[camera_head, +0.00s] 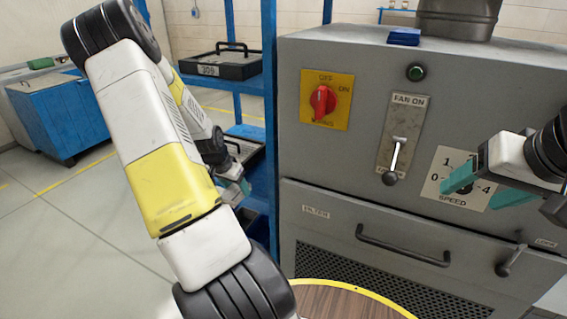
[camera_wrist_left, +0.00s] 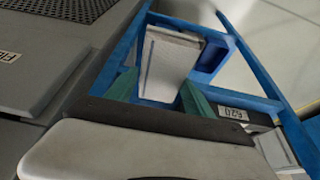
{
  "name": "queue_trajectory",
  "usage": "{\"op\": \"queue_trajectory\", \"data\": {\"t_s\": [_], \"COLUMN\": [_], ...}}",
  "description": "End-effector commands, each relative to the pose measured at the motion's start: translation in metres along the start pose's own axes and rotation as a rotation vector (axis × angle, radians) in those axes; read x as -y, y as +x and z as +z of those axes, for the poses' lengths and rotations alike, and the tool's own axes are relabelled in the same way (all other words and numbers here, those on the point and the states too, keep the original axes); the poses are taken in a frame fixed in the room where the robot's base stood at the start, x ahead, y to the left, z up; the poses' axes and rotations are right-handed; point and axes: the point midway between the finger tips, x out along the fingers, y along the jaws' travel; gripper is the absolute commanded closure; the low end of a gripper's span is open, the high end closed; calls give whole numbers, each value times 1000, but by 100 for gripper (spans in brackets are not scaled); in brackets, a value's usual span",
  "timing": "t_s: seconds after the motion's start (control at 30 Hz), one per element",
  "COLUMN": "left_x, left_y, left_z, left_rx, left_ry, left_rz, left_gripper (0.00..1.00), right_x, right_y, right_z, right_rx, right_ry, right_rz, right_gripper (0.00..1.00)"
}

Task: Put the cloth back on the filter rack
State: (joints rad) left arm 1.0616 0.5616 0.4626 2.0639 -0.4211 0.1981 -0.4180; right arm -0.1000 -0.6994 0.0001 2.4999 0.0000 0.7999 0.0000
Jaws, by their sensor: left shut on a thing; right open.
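A small blue folded thing that looks like a cloth (camera_head: 404,36) lies on top of the grey machine. The blue filter rack (camera_head: 269,110) stands left of the machine. My left gripper (camera_head: 238,190) is low at the rack, partly behind my own arm. In the left wrist view its teal fingers (camera_wrist_left: 160,97) are on both sides of a pale, flat thing (camera_wrist_left: 170,60). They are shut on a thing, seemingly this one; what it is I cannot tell. My right gripper (camera_head: 490,188) is open and empty in front of the speed dial.
The grey machine (camera_head: 335,155) has a red switch (camera_head: 322,101), a fan lever (camera_head: 394,160) and a filter drawer handle (camera_head: 403,246). A black tray (camera_head: 222,65) sits on the rack. A round wooden top (camera_head: 340,300) is in front. A blue cabinet (camera_head: 60,112) stands far left.

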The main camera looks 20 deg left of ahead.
Motion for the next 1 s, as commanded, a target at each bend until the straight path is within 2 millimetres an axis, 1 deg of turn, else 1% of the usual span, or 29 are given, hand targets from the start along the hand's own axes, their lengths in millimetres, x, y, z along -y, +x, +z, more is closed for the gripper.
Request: {"op": "queue_trajectory", "data": {"t_s": [0.5,0.6,0.7,0.8,0.87,1.0], "left_x": [-2,-2,-1,-2,-2,-2], "left_y": [52,60,64,67,70,86], "left_z": [-125,-143,-154,-159,-158,-151], "left_rx": [-3,-2,-1,0,1,2], "left_ry": [5,2,2,2,1,1], "left_rz": [2,2,1,1,1,3], "left_gripper": [71,71,71,71,71,71], "right_x": [0,0,0,0,0,0], "right_y": [0,0,0,0,0,0], "right_z": [0,0,0,0,0,0], "right_rx": [0,0,0,0,0,0], "right_ry": [0,0,0,0,0,0], "right_rz": [0,0,0,0,0,0], "right_gripper": [32,32,32,32,32,32]}}
